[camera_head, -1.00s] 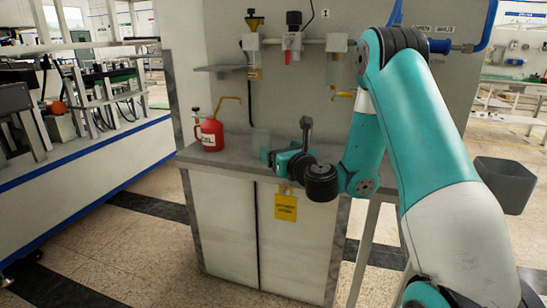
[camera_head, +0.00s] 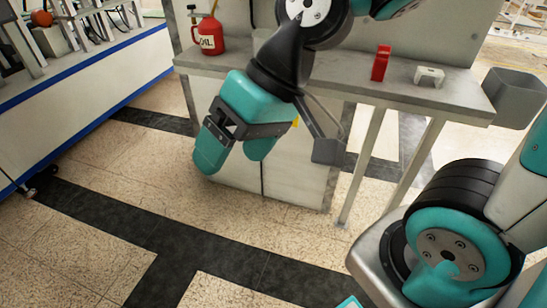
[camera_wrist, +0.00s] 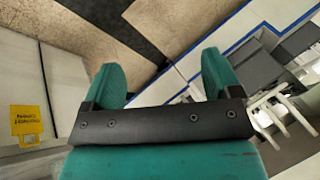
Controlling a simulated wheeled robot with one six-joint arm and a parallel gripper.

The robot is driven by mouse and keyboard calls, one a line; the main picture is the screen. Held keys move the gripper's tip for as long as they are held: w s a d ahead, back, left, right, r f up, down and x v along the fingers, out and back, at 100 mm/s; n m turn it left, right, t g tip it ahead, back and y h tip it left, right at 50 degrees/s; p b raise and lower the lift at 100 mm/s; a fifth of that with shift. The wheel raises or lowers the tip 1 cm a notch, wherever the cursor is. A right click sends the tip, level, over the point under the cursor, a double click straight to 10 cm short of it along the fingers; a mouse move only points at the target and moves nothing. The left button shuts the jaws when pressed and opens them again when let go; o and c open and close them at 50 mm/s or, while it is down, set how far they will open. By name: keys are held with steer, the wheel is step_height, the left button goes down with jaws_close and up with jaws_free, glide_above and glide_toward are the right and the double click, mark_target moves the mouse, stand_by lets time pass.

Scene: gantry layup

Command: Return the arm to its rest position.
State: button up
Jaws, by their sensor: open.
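My gripper (camera_head: 232,158) hangs in front of the grey workbench (camera_head: 350,78) in the head view, pointing down and to the left. Its teal fingers are apart with nothing between them.
A red oil can (camera_head: 210,36) stands on the bench's left part. A red block (camera_head: 381,62) and a small grey bracket (camera_head: 429,76) lie to the right. A grey bin (camera_head: 515,97) is at the right end. The floor (camera_head: 95,175) is clear. A yellow tag (camera_wrist: 26,120) hangs on the cabinet.

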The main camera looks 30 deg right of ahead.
steer(key=s+d+n, duration=0.1)
steer(key=s+n+h, duration=0.1)
steer(key=s, duration=0.1)
steer(key=s+d+n+g+h, duration=0.1)
steer(key=shift+s+d+n, duration=0.3)
steer(key=shift+s, duration=0.05)
step_height(320, 180, up, 12)
steer(key=p, duration=1.1)
steer(key=shift+p, duration=0.4)
steer(key=shift+f, duration=0.1)
